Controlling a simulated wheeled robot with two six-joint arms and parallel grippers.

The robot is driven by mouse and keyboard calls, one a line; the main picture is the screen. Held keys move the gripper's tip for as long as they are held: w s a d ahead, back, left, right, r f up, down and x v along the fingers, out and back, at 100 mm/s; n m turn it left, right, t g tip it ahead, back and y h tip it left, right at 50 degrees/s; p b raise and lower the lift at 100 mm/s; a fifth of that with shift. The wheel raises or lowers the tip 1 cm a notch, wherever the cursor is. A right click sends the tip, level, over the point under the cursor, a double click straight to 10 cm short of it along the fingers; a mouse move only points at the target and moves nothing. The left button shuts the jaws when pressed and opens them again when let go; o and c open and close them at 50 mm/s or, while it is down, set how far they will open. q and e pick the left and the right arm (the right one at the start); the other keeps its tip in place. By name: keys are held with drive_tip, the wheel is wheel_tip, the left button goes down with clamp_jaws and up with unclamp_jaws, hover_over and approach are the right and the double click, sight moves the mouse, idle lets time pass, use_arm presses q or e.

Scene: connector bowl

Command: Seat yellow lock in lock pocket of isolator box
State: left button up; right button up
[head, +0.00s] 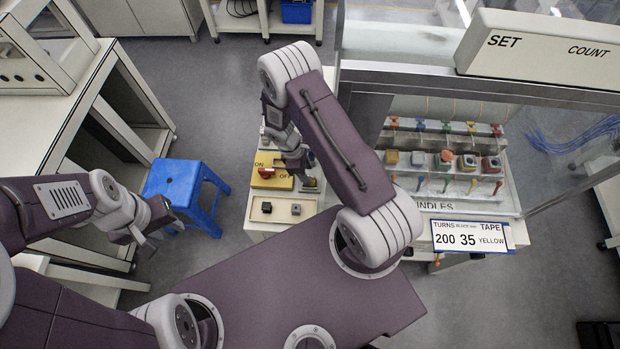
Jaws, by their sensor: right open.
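The isolator box (262,183) is yellow, with ON and OFF lettering and a red switch handle (266,173). It sits on the bench left of my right arm. My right gripper (303,180) is open at the box's right edge, pointing down. A small dark and yellowish piece (312,186) is beside its fingertips; it may be the yellow lock, but it is too small to tell. I cannot make out the lock pocket, as my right gripper covers that side. My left gripper (153,232) is out at the left, over the floor near the blue stool, with nothing visible in it.
A tan tray (281,211) with two small dark blocks lies in front of the box. A rack of coloured spindles (448,165) stands to the right, behind a glass frame. A blue stool (177,183) stands at the left.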

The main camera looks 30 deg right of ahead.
drive_tip(key=shift+s+d+f, duration=0.1)
drive_tip(key=shift+s+f, duration=0.15)
drive_tip(key=shift+f, duration=0.3)
drive_tip(key=shift+s+f, duration=0.25)
drive_tip(key=shift+f, duration=0.25)
drive_tip(key=shift+s+f, duration=0.15)
drive_tip(key=shift+s, duration=0.05)
drive_tip(key=shift+w+f, duration=0.1)
drive_tip(key=shift+w+d, duration=0.1)
drive_tip(key=c, duration=0.5)
drive_tip(key=shift+w, duration=0.1)
drive_tip(key=c, duration=0.5)
use_arm(q)
drive_tip(key=shift+s+a+r, duration=0.2)
drive_tip(key=shift+s+r, duration=0.15)
drive_tip(key=shift+r, duration=0.15)
drive_tip(key=shift+s, duration=0.1)
